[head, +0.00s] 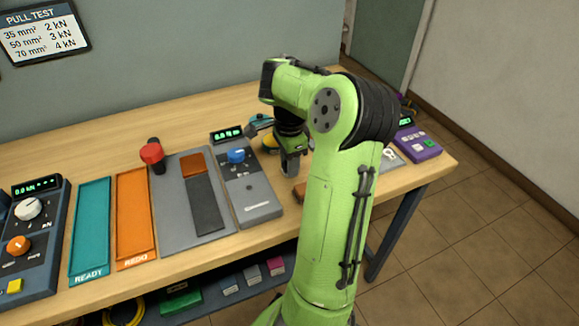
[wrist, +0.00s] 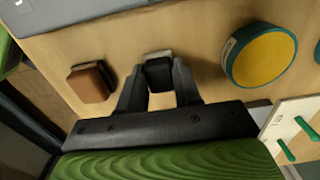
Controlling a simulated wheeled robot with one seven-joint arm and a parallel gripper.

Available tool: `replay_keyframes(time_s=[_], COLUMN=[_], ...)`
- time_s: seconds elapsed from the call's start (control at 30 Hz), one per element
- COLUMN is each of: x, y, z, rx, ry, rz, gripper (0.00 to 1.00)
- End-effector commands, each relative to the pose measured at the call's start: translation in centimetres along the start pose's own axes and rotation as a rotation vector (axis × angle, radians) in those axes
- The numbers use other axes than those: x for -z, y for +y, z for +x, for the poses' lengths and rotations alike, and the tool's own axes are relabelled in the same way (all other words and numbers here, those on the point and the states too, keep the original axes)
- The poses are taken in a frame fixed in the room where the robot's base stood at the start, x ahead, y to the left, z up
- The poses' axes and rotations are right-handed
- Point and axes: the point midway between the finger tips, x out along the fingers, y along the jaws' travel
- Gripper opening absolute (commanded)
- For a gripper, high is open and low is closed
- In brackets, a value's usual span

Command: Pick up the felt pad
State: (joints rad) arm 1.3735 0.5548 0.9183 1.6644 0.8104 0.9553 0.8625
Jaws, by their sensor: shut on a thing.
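In the wrist view, my gripper (wrist: 157,80) is shut on a small dark grey block with a paler top edge, which I take to be the felt pad (wrist: 158,72). The pad sits between the two fingertips, over the wooden bench top. I cannot tell whether it touches the bench. In the head view, my gripper (head: 290,168) points down at the bench, right of the grey device with the blue knob, and the pad is not clearly visible there.
A brown block (wrist: 92,82) lies left of my gripper in the wrist view. A yellow disc with a teal rim (wrist: 259,56) lies to the right. In the head view, a grey device (head: 252,200) stands left of my gripper and a purple device (head: 418,146) at the bench's right end.

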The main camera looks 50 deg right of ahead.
Motion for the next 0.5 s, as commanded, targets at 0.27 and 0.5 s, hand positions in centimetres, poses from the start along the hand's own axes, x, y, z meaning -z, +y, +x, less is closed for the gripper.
replay_keyframes(time_s=[0.27,0.5], x=[0.0,0.0], y=[-0.1,-0.1], z=[-2.9,-8.8], rx=[0.004,0.003], ry=[0.003,0.002], rz=[0.001,0.0], gripper=[0.04,0.04])
